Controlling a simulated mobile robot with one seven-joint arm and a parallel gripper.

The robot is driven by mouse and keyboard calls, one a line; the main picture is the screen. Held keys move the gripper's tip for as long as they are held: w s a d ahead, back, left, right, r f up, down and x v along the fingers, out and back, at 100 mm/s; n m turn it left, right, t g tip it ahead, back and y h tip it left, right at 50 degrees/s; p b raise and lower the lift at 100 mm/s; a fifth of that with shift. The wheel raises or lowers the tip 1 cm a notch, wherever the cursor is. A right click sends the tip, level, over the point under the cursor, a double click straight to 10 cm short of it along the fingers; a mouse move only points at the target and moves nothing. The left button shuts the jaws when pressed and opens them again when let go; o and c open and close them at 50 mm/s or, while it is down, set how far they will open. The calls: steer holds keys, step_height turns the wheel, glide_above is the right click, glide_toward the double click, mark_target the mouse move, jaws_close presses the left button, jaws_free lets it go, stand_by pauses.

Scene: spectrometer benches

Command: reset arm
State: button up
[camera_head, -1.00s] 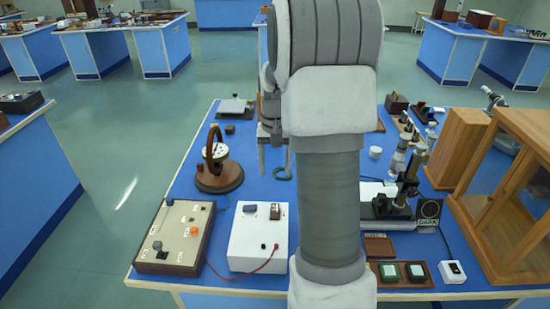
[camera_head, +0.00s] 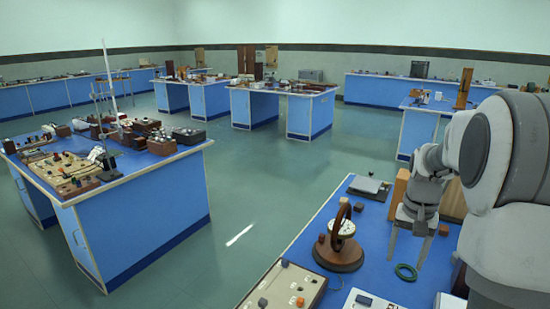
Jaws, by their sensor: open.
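My arm stands at the right of the picture, bent, with its upper links large and close to the camera. My gripper (camera_head: 406,246) points down over the blue bench (camera_head: 299,251) at lower right. Its two fingers are apart with nothing seen between them. A round wooden instrument with an upright ring (camera_head: 340,243) stands to the left of the gripper. My arm hides the right part of this bench.
A flat plate device (camera_head: 369,187) lies behind the gripper, with a wooden block (camera_head: 398,188) beside it. A control box (camera_head: 285,287) is at the front edge. Another bench (camera_head: 140,207) stands at left, crowded with apparatus. Open green floor (camera_head: 250,190) lies between the benches.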

steer(key=s+a+r+n+t, duration=0.2)
steer(key=s+a+r+n, duration=0.1)
steer(key=s+a+r, duration=0.4)
steer(key=s+a+r+n+t, duration=0.2)
steer(key=s+a+r, duration=0.25)
steer(key=a, duration=0.55)
steer(key=s+a+f+n+t, duration=0.1)
steer(key=s+a+n, duration=0.1)
steer(key=s, duration=0.5)
steer(key=shift+s+a+f, duration=0.35)
steer(key=shift+a+f, duration=0.05)
steer(key=shift+a, duration=0.2)
steer(key=shift+d, duration=0.1)
